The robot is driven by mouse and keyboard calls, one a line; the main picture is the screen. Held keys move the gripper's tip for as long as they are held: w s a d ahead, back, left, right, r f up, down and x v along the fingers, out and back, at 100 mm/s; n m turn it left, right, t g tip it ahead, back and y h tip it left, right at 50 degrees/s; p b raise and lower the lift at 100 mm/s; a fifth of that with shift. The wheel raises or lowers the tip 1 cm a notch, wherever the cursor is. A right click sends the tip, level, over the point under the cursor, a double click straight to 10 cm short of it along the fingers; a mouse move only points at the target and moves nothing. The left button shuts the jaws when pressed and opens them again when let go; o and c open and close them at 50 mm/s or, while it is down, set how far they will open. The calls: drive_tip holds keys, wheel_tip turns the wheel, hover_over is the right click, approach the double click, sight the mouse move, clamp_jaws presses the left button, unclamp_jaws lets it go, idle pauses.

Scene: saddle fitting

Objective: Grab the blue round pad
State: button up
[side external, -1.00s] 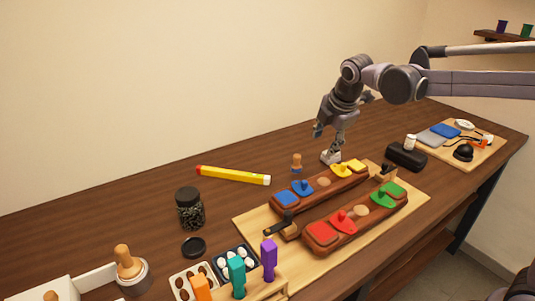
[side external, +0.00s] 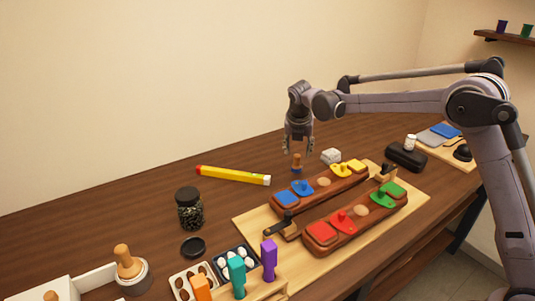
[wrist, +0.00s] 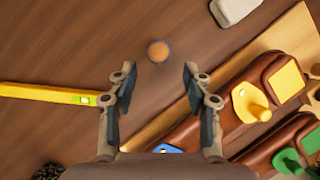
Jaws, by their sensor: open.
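My gripper (side external: 299,150) is open and empty above the table behind the rear brown block. A small round wooden piece (side external: 297,163) with a bluish band stands upright just below it. In the wrist view this piece (wrist: 158,51) shows from above as an orange-brown disc with a dark bluish rim, just beyond the gap between the fingertips (wrist: 160,82). A blue rounded plate with a knob (side external: 303,187) sits on the rear brown block, beside a blue square pad (side external: 286,198). In the wrist view a bit of blue (wrist: 168,149) shows between the fingers, mostly hidden.
The brown blocks carry yellow (side external: 342,170), red (side external: 343,221) and green (side external: 383,198) plates on a light wooden board (side external: 415,203). A white block (side external: 331,156) lies behind them. A yellow level (side external: 233,175) and a dark jar (side external: 189,208) stand left. Table between level and board is clear.

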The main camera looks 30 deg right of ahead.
sight(297, 156)
drive_tip(key=shift+w+x, duration=0.15)
drive_tip(key=shift+x, duration=1.4)
drive_tip(key=shift+w+x, duration=0.15)
drive_tip(key=shift+x, duration=1.4)
drive_tip(key=shift+d+r, duration=0.15)
clamp_jaws()
